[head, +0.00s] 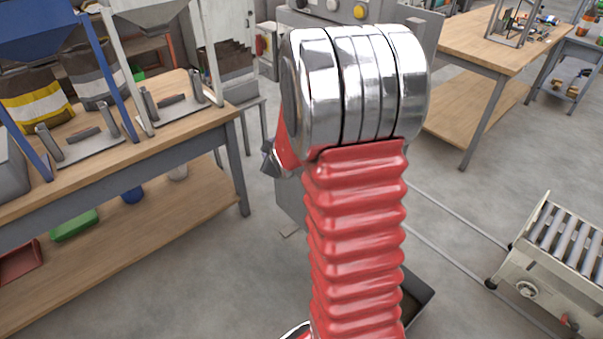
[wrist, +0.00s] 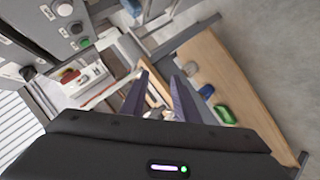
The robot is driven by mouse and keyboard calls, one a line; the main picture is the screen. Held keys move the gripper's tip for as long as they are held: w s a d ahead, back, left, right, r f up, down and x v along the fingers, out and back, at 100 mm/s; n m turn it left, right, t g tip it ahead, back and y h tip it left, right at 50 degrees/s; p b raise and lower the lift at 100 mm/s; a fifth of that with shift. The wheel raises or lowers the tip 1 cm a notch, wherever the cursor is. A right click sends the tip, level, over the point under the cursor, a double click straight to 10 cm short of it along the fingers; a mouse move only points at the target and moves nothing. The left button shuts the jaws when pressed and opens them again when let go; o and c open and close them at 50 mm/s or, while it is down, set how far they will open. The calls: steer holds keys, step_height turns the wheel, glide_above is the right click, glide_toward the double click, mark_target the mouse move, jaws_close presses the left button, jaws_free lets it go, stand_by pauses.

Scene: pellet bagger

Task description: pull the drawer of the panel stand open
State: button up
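The grey panel stand (head: 292,203) stands behind my raised red arm in the head view, which covers most of its front. Its sloped top with knobs shows above the arm. In the wrist view the panel face (wrist: 50,32) with coloured buttons is at the upper left, tilted. I cannot make out the drawer or its handle clearly in either view. My gripper (wrist: 162,80) shows two dark fingers set apart, with no object visibly held between them. In the head view the gripper is mostly hidden behind the arm.
A wooden bench (head: 170,139) with bags and metal fixtures stands at the left; its lower shelf holds a green bin (head: 74,225) and a blue container (head: 132,195). Another wooden table (head: 480,45) is at the upper right. A roller conveyor (head: 548,270) stands at the right. Floor between is mostly clear.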

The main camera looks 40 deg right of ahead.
steer(key=d+f+n+t, duration=0.2)
steer(key=d+f+n, duration=0.1)
steer(key=d+f, duration=0.9)
steer(key=s+d+f+n+t+h, duration=0.1)
steer(key=s+f, duration=0.3)
steer(key=f, duration=0.2)
steer(key=s+d+f+n+t, duration=0.1)
steer(key=s+f+t, duration=0.1)
steer(key=s+f, duration=0.2)
step_height(320, 180, down, 3)
steer(key=shift+f+h, duration=0.2)
steer(key=shift+h, duration=0.2)
steer(key=shift+w+d, duration=0.1)
steer(key=shift+w, duration=0.05)
steer(key=x, duration=1.3)
steer(key=shift+w+d, duration=0.15)
steer(key=shift+w, duration=0.15)
jaws_close()
